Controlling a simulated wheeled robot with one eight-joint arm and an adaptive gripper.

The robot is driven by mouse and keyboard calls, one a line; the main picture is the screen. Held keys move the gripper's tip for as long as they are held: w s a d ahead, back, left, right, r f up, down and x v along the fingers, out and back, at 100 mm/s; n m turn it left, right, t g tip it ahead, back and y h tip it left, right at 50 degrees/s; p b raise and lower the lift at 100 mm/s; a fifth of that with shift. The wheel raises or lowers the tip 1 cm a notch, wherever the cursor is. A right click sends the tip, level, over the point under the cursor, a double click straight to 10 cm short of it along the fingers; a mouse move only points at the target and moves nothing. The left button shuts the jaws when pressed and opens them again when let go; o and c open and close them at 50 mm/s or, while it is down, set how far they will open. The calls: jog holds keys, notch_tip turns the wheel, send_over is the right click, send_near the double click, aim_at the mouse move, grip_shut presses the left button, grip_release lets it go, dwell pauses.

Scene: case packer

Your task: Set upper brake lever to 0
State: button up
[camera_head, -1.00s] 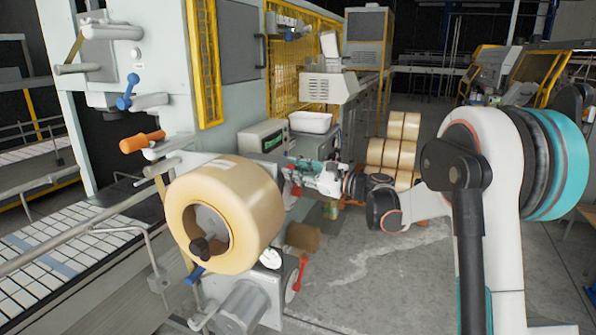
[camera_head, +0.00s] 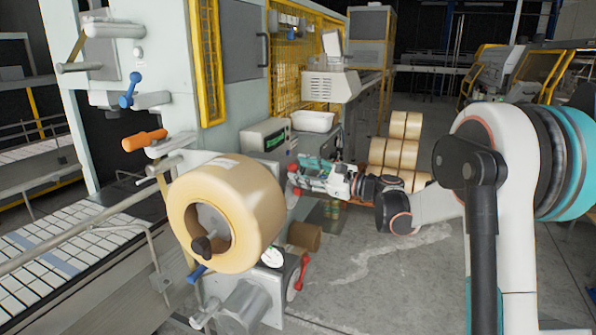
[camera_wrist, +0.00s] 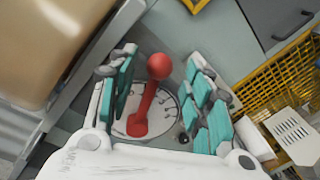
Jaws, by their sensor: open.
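The upper brake lever is red with a ball end (camera_wrist: 158,68) and sits on a round pale dial (camera_wrist: 160,112) with dark marks. In the wrist view its ball points up and its foot is at the lower left of the dial. My gripper (camera_wrist: 160,95) is open, with teal-padded fingers on both sides of the lever and visible gaps to it. In the head view my gripper (camera_head: 308,174) is beside the machine, and a bit of red (camera_head: 294,192) shows at its tips; most of the lever is hidden there.
A large tan tape roll (camera_head: 262,195) stands close to the left of my gripper. Below it is another red lever (camera_head: 302,270) on a lower dial. A white bin (camera_head: 312,121) and stacked tape rolls (camera_head: 398,152) are behind. The floor at right is open.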

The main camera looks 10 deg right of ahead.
jog(key=v, duration=1)
